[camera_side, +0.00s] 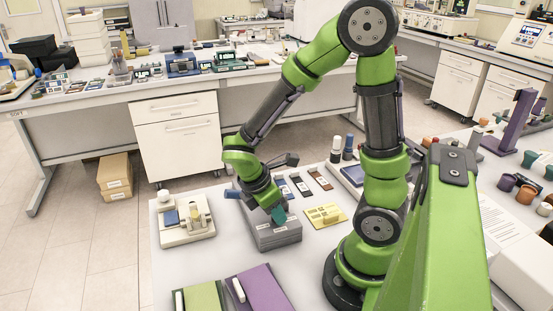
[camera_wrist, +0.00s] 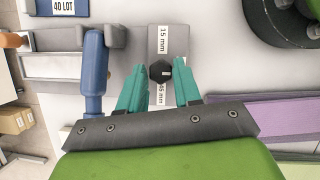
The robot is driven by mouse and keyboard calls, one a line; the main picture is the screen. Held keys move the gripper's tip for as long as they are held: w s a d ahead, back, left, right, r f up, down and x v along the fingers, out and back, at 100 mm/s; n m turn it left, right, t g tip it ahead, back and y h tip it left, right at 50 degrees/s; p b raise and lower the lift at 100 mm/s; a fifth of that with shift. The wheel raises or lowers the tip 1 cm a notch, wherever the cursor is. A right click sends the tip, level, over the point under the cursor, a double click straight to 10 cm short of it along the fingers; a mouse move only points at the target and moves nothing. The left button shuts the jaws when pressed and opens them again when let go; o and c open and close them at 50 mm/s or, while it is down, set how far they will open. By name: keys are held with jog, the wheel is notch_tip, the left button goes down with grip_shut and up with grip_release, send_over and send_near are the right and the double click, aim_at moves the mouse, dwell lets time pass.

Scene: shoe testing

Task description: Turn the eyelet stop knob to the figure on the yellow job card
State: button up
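The yellow job card (camera_side: 326,215) lies flat on the bench right of a grey block (camera_side: 277,238); its figure is too small to read. In the wrist view, a black hexagonal knob (camera_wrist: 159,71) sits on the grey block's top (camera_wrist: 181,38), between labels reading "15 mm" (camera_wrist: 163,40) and what looks like "45 mm" (camera_wrist: 161,94). My gripper (camera_wrist: 158,72) has its two teal fingers apart, one on each side of the knob, with a visible gap on both sides. In the side view my gripper (camera_side: 278,213) is low over the block and hides the knob.
A blue handle (camera_wrist: 94,62) stands beside the left finger. A pale fixture (camera_side: 186,219) is left of the block. Dark small items (camera_side: 300,184) lie behind it. Green (camera_side: 204,297) and purple (camera_side: 262,290) pads lie in front. A "40 LOT" label (camera_wrist: 63,6) shows at the wrist view's top left.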

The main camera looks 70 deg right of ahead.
jog(key=o, duration=0.3)
jog(key=v, duration=1.7)
jog(key=shift+a+f, duration=0.1)
